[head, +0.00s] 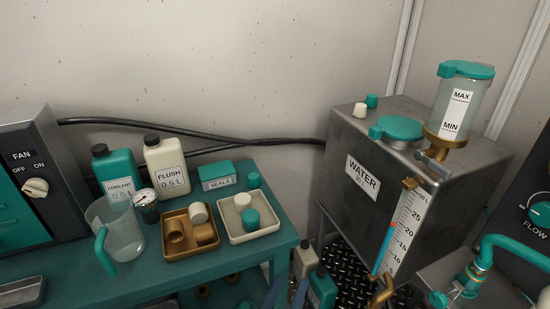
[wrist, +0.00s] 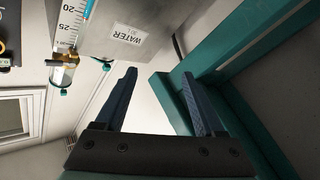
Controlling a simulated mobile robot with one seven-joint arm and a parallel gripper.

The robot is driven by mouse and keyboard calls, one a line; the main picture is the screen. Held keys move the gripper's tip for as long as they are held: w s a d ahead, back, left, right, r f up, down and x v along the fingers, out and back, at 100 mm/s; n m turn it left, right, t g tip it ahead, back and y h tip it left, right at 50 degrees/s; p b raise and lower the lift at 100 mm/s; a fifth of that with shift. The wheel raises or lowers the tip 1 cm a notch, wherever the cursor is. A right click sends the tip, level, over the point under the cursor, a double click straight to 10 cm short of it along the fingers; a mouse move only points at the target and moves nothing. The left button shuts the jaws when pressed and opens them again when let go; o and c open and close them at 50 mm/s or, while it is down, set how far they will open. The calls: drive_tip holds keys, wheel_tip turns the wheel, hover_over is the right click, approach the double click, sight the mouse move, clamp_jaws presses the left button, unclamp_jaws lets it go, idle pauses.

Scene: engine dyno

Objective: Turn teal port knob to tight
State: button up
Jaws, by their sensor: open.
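I cannot tell for sure which part is the teal port knob. A small teal knob (head: 372,100) stands on top of the steel water tank (head: 345,135), beside a small white one (head: 360,110). Another teal knob (head: 438,299) shows at the bottom, by the teal pipe at lower right. My gripper (head: 287,292) shows only as dark blue fingertips at the bottom edge, between bench and tank. In the wrist view my gripper (wrist: 159,75) is open and empty, with the tank (wrist: 112,22) upside down beyond the fingers.
The teal bench (head: 90,280) at left holds bottles, a jug (head: 120,235), a brown tray (head: 168,252) and a white tray (head: 238,236) of caps. A teal bench frame (wrist: 165,95) runs close to the right finger. A FLOW panel (head: 520,185) is at far right.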

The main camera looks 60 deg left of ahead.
drive_tip(key=shift+s+a+f+n+g+y, duration=0.3)
drive_tip(key=shift+s+a+f+n+g, duration=0.55)
drive_tip(key=shift+s+n+g, duration=0.3)
drive_tip(key=shift+w, duration=0.1)
